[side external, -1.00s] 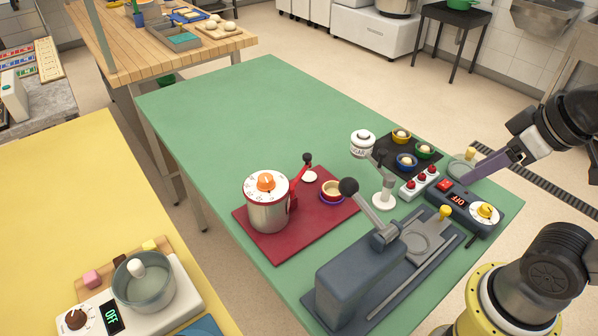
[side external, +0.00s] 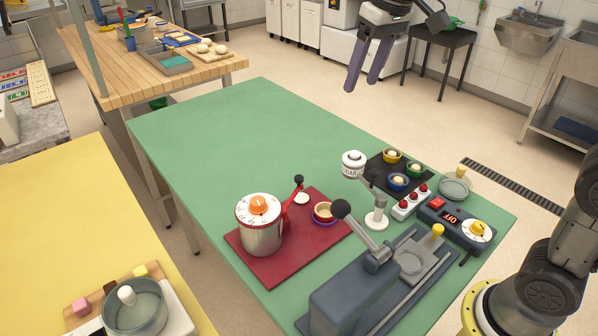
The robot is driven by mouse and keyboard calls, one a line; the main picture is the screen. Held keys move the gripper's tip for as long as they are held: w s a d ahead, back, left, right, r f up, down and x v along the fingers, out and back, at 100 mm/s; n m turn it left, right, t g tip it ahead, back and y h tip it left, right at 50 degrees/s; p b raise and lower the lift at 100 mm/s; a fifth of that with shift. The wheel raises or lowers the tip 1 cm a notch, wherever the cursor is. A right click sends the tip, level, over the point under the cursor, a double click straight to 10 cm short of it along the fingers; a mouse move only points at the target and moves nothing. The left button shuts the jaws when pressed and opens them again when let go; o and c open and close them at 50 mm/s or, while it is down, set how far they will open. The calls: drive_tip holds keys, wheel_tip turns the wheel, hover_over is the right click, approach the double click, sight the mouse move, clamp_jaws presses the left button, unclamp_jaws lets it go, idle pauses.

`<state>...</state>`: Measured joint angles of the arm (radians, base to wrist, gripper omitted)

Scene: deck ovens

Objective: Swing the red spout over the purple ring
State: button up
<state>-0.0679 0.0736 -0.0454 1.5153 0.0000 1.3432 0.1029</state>
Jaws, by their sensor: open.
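The red spout (side external: 287,212) is on the right side of a steel pot (side external: 261,237) with a white dial and orange knob on top. A thin red lever (side external: 294,191) with a black ball end rises from the spout, leaning right. The purple ring (side external: 325,222) lies to the right, around the base of a small tan-and-red cup (side external: 324,211). The spout stays close to the pot, apart from the ring. My gripper (side external: 362,85) is open and empty, with purple fingers pointing down, high at the top of the view, far from the spout.
The pot and ring stand on a red board (side external: 280,267) on the green table (side external: 220,140). A white disc (side external: 301,199) lies behind the cup. A dark press with a black-ball lever (side external: 355,290), a grey stand (side external: 377,212) and red buttons (side external: 411,202) crowd the right. The table's far left is clear.

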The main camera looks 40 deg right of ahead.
drive_tip(key=w+a+f+g, duration=0.2)
drive_tip(key=w+f, duration=0.4)
drive_tip(key=w, duration=0.3)
drive_tip(key=g, duration=0.1)
hover_over(299, 177)
wheel_tip(299, 177, down, 8)
drive_tip(key=r, duration=0.1)
drive_tip(key=shift+n, duration=0.3)
wheel_tip(299, 177, down, 15)
drive_tip(key=shift+r, duration=0.15)
clamp_jaws()
drive_tip(key=shift+r, duration=0.1)
idle(0.3)
